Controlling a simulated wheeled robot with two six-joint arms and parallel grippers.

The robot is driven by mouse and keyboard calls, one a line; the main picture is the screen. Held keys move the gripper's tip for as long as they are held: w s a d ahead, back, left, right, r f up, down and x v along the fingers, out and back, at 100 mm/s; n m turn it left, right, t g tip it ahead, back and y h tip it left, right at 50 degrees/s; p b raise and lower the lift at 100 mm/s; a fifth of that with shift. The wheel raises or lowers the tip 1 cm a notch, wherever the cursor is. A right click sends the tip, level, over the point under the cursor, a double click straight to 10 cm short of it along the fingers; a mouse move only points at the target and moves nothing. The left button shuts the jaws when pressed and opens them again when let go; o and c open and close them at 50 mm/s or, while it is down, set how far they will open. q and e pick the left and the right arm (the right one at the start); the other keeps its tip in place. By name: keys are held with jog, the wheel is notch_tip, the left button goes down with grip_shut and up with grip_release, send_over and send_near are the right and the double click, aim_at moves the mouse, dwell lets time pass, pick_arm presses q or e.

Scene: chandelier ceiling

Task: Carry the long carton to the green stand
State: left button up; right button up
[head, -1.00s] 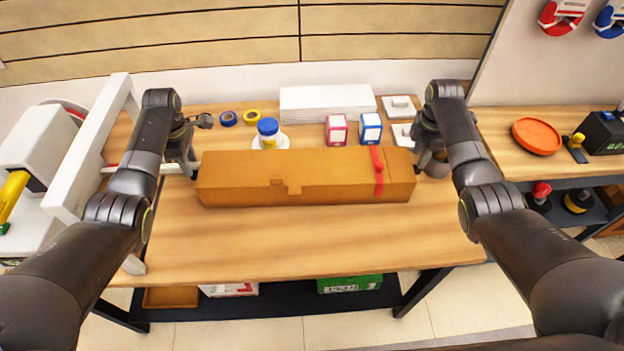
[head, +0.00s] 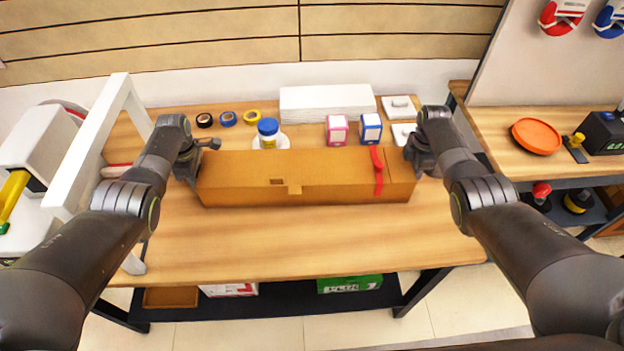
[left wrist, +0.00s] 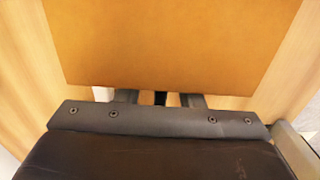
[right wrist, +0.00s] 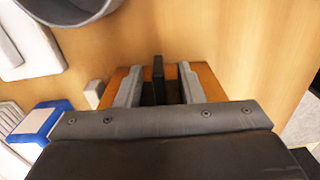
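The long carton (head: 330,190) is a brown box with a red strap near its right end. It lies flat across the table (head: 300,245). My left gripper (head: 196,170) is at its left end and my right gripper (head: 413,160) is at its right end, both touching or very close. In the left wrist view the carton (left wrist: 170,40) covers the fingertips. In the right wrist view the carton (right wrist: 206,82) shows behind the grey fingers. I see no green stand in any view.
Behind the carton are tape rolls (head: 228,118), a blue-capped jar (head: 268,128), a white stack (head: 328,102), a pink box (head: 337,130) and a blue box (head: 371,128). A white frame (head: 85,160) stands at left. A side table (head: 495,130) holds an orange dish (head: 537,136). The table front is clear.

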pick_arm(q)
jog(key=shift+c, duration=0.2)
pick_arm(e)
jog(key=shift+c, duration=0.2)
pick_arm(q)
grip_shut()
pick_arm(e)
grip_shut()
pick_arm(q)
jog(key=shift+r, duration=0.1)
pick_arm(e)
jog(key=shift+r, duration=0.1)
